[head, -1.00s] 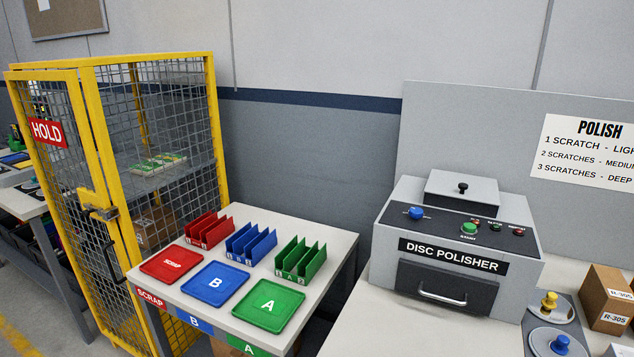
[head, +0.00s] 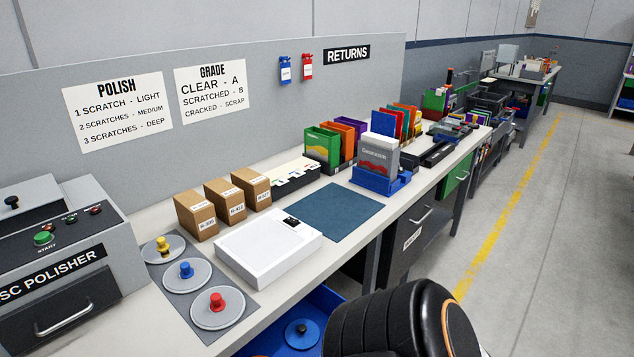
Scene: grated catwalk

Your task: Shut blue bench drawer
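The blue bench drawer (head: 318,303) stands open below the front edge of the workbench (head: 262,304), at the bottom of the head view. Neither of my grippers is in view.
On the bench stand the disc polisher (head: 60,270), knobbed discs on a grey mat (head: 212,334), cardboard boxes (head: 230,199), a white device (head: 268,248) and a dark blue mat (head: 338,211). Free floor (head: 560,230) lies to the right.

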